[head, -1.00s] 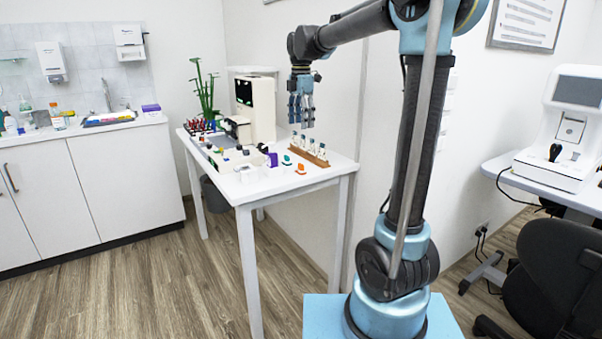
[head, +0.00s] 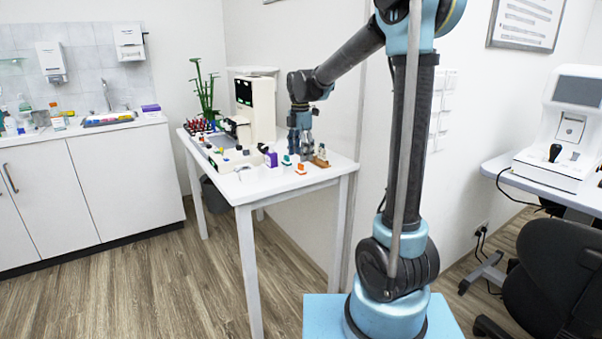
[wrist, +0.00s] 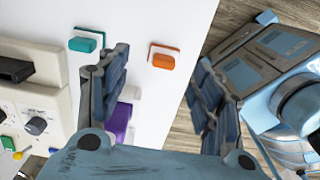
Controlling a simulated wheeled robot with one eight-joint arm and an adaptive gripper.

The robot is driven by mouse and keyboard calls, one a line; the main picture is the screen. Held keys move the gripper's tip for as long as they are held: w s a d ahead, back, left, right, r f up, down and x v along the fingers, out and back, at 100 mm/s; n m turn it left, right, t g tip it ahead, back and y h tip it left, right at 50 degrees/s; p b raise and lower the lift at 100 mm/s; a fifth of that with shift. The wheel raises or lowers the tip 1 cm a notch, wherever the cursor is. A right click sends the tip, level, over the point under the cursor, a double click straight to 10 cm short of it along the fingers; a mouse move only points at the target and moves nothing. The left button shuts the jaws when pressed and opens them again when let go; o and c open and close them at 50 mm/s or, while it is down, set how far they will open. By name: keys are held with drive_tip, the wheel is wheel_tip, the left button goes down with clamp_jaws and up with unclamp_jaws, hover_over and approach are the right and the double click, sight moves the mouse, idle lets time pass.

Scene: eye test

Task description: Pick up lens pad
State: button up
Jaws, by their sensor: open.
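My gripper (head: 301,152) is low over the table, just behind these blocks in the head view. In the wrist view my gripper (wrist: 161,62) is open and empty. There the orange block (wrist: 163,60) shows between the spread fingers, apart from them, and the teal block (wrist: 83,44) lies left of the left finger.
A purple box (head: 271,159) stands close by; my left finger partly covers it in the wrist view (wrist: 121,122). A wooden rack (head: 320,162) with small bottles is right of my gripper. A white instrument (head: 262,108) stands behind. The table's front strip is clear.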

sight(301, 164)
drive_tip(key=shift+s+d+f, duration=0.1)
drive_tip(key=shift+f, duration=1.25)
drive_tip(key=shift+s+d+f, duration=0.1)
drive_tip(key=shift+f, duration=1.2)
drive_tip(key=c, duration=0.9)
